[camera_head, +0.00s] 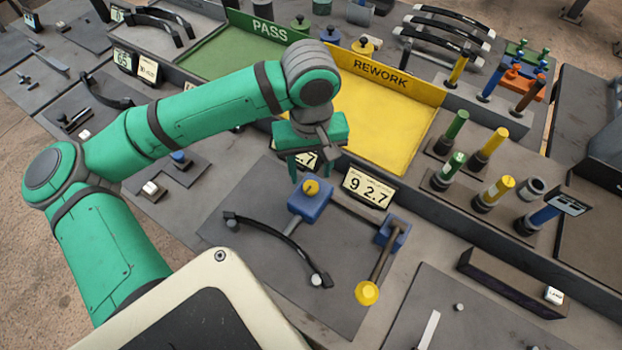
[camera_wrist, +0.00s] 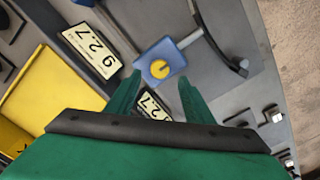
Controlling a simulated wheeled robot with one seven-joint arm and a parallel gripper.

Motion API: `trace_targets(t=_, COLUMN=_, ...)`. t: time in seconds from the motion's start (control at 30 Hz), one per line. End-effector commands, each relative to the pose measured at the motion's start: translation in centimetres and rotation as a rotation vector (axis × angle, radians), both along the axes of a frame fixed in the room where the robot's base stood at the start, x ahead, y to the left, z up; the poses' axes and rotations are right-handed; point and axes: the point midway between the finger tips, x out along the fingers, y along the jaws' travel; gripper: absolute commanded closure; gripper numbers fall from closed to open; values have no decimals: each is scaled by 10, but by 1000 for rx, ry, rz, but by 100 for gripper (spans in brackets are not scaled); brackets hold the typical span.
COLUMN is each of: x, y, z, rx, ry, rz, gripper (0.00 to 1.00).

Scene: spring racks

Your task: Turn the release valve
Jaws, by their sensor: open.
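A blue block with a round yellow knob (camera_head: 311,187), which looks like the release valve, sits on a dark grey plate (camera_head: 262,268). In the wrist view the knob (camera_wrist: 159,69) has a dark slot and lies just beyond the fingertips, roughly centred between them. My gripper (camera_head: 307,173) is open and empty, pointing down above and slightly behind the block. In the wrist view its two green fingers (camera_wrist: 157,82) stand apart, with no contact visible. The exact height gap is hard to tell.
Number cards reading 927 (camera_head: 367,187) stand behind, before the yellow REWORK tray (camera_head: 384,125). Coloured cylinders (camera_head: 487,147) stand at right.

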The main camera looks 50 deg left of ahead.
Motion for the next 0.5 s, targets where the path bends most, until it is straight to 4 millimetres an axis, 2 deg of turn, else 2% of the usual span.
trace_targets(t=0.2, x=0, y=-1, z=-35, rx=-4, ry=-1, rz=-1, gripper=52)
trace_targets(t=0.33, x=0, y=-1, z=-47, rx=-3, ry=-1, rz=-1, gripper=52)
trace_targets(t=0.5, x=-1, y=1, z=-54, rx=0, ry=-2, rz=3, gripper=52)
